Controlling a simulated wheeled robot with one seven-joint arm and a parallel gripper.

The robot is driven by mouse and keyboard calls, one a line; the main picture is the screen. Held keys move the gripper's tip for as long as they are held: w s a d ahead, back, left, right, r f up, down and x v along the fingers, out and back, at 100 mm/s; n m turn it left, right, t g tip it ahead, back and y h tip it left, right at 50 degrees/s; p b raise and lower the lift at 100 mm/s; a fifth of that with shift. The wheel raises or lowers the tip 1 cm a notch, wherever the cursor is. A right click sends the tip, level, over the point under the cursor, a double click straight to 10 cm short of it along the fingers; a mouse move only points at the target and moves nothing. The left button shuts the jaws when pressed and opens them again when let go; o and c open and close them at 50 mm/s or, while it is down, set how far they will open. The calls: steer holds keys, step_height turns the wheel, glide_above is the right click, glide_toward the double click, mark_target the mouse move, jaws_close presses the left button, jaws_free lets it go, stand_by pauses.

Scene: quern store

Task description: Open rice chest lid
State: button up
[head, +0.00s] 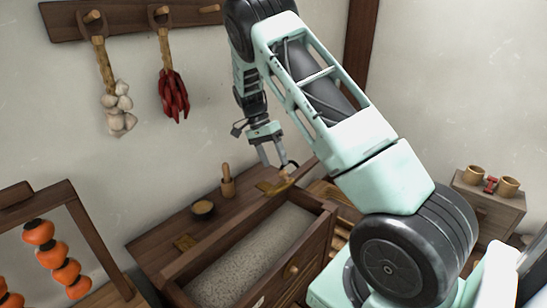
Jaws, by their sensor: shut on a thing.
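The rice chest (322,240) is a dark wooden box with a round brass knob (290,271) on its front. Its long front compartment stands uncovered and shows pale speckled grain (245,262). Two brass plates lie on the wood behind the opening, one on the left (185,242) and one on the right (270,187). The view is too small to tell whether that piece belongs to the lid.
A small bowl (203,208) and a wooden mortar with pestle (228,186) stand on the wood behind the opening. Garlic (118,108) and red peppers (173,95) hang on the wall. A persimmon rack (80,232) is at left, a small cabinet (489,214) at right.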

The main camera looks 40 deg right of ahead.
mark_target(200, 252)
steer(key=shift+w+a+f, duration=0.2)
steer(key=shift+f, duration=0.05)
steer(key=shift+c, duration=0.4)
steer(key=shift+r, duration=0.15)
steer(key=shift+c, duration=0.4)
steer(key=r+b, duration=0.2)
steer(key=r, duration=0.3)
steer(key=r+b, duration=0.1)
steer(key=r, duration=0.4)
steer(key=shift+s+d+r+b, duration=0.15)
steer(key=shift+s+d+b, duration=0.05)
steer(key=shift+b, duration=0.2)
steer(key=shift+c, duration=0.9)
